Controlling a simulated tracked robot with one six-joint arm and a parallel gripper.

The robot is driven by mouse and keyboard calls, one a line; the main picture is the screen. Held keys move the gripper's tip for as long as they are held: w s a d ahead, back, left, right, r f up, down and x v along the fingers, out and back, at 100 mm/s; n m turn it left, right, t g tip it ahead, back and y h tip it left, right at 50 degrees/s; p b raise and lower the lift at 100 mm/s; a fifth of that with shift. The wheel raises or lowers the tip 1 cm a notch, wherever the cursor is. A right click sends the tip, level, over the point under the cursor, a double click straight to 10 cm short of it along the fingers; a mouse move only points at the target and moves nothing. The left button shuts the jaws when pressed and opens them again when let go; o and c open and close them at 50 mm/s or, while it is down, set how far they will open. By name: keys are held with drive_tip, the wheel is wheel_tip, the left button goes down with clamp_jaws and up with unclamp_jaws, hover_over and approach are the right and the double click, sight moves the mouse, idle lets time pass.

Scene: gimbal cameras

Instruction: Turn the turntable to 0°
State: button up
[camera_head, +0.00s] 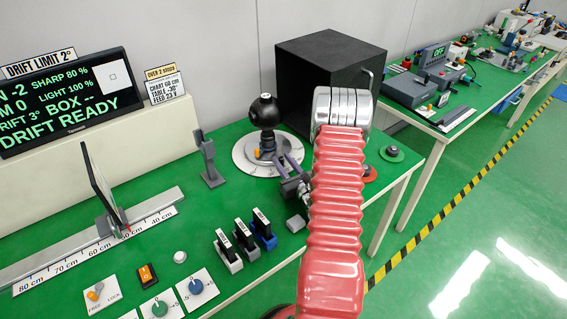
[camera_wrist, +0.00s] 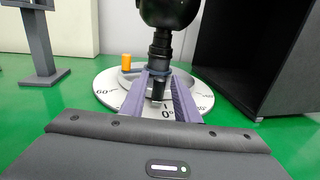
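The turntable (camera_head: 241,154) is a pale round disc with degree marks on the green bench, before a black box. A black ball-shaped device on a dark post (camera_wrist: 161,46) stands at its centre. In the wrist view the disc (camera_wrist: 110,99) shows "60" at left and "0°" at the near side, by a dark mark. An orange peg (camera_wrist: 126,62) stands on its left part. My gripper (camera_wrist: 160,76) reaches over the near rim, its purple fingers apart on either side of the post's dark lower part; contact is unclear. It also shows in the head view (camera_head: 279,157).
The black box (camera_head: 318,75) stands close behind the turntable, and a grey stand (camera_head: 208,160) to its left. Several switches (camera_head: 245,235) and a rail with a panel (camera_head: 100,190) lie nearer. The display (camera_head: 70,100) reads "DRIFT READY". A placard (camera_head: 165,84) stands beside it.

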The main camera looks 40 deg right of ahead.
drive_tip(key=shift+o, duration=0.6)
drive_tip(key=shift+s, duration=0.1)
drive_tip(key=shift+s+a+f, duration=0.1)
drive_tip(key=shift+s+a, duration=0.05)
drive_tip(key=shift+s, duration=0.3)
drive_tip(key=v, duration=1.2)
drive_tip(key=shift+s+a, duration=0.15)
drive_tip(key=shift+s, duration=0.2)
drive_tip(key=shift+c, duration=0.4)
